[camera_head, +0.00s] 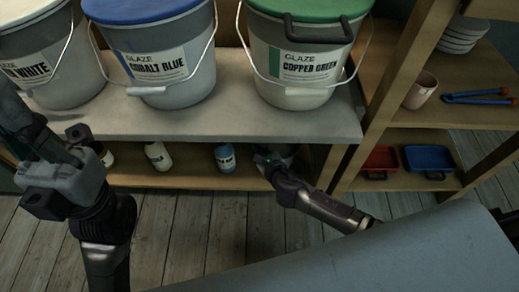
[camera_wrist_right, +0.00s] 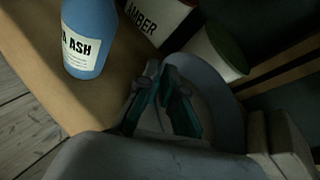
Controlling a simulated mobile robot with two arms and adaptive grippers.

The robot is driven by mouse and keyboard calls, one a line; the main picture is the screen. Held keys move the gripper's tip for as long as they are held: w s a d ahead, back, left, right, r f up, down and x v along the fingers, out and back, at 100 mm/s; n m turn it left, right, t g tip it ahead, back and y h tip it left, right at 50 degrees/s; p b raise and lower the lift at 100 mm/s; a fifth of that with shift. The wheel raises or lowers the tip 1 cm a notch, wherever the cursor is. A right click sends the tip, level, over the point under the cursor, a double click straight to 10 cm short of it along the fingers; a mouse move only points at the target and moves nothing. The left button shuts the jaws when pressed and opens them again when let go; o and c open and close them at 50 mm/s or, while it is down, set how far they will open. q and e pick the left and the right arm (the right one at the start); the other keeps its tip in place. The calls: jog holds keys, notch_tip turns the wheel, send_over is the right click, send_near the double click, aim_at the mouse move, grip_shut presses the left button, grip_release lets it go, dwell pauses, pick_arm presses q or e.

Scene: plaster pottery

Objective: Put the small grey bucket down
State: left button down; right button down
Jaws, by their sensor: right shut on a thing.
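The small grey bucket shows in the right wrist view as a round grey shape (camera_wrist_right: 228,92) just beyond my fingers, dark and partly hidden by them. My right gripper (camera_wrist_right: 162,72) has its teal fingers close together at the bucket and is shut on it; the exact part gripped is unclear. In the head view the right gripper (camera_head: 266,160) reaches into the lower shelf, and it hides most of the bucket there. My left gripper (camera_head: 62,165) is at the left, away from the bucket, and its fingers are hard to make out.
The lower shelf (camera_head: 195,168) holds a blue bottle (camera_head: 226,157), also in the wrist view (camera_wrist_right: 88,42), and a cream bottle (camera_head: 158,155). An amber-labelled container (camera_wrist_right: 158,20) and a green-lidded one (camera_wrist_right: 222,50) stand behind. The upper shelf (camera_head: 215,118), with large glaze buckets, overhangs. Red (camera_head: 380,160) and blue (camera_head: 428,158) trays lie right.

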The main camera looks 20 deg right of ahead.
jog(key=c, duration=1.3)
grip_release()
